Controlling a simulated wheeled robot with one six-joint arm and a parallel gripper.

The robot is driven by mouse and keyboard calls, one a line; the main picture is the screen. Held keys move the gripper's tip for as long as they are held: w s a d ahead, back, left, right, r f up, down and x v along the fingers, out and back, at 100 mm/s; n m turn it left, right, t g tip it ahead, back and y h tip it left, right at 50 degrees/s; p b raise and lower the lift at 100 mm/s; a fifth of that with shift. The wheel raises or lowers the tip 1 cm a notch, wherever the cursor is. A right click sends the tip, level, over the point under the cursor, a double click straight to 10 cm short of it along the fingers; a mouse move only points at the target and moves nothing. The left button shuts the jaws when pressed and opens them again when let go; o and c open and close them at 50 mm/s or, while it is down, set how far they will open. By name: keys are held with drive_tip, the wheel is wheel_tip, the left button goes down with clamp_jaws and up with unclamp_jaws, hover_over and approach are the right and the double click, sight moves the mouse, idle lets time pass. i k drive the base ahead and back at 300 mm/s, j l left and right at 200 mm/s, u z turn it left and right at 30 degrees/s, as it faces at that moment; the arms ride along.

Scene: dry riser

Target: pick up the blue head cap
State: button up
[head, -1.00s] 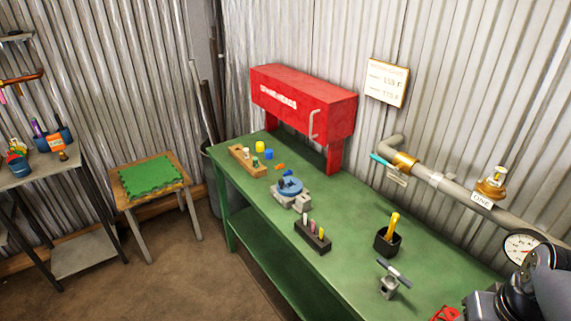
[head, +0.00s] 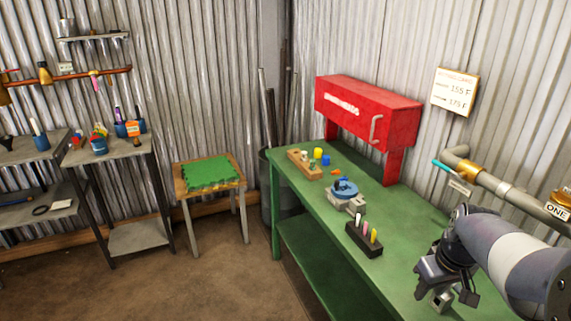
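A small blue cap (head: 326,159) stands on the green bench (head: 300,200) near its far end, beside a yellow cap (head: 317,153). It is small in the head view, and its details are not clear. A larger round blue piece (head: 344,187) sits on a grey fixture closer along the bench. My gripper (head: 445,292) is at the lower right, over the near part of the bench and well away from the small blue cap. Its fingers look spread apart, with nothing seen held between them.
A wooden block (head: 304,165) with small pieces lies beside the caps. A dark holder (head: 364,240) with upright coloured pieces stands between my gripper and the fixture. A red cabinet (head: 368,112) stands over the bench's back. A stool (head: 209,175) with a green mat is left of the bench.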

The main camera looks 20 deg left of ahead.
sight(326, 159)
drive_tip(key=i+j+u, duration=0.2)
drive_tip(key=u, duration=0.2)
drive_tip(key=i+j+u, duration=0.1)
drive_tip(key=u, duration=0.35)
drive_tip(key=i+u, duration=0.4)
drive_tip(key=i, duration=1.55)
drive_tip(key=i+j+z, duration=0.1)
drive_tip(key=i+z, duration=0.35)
drive_tip(key=i+j+z, duration=0.3)
drive_tip(key=i+z, duration=0.15)
drive_tip(key=z, duration=1.4)
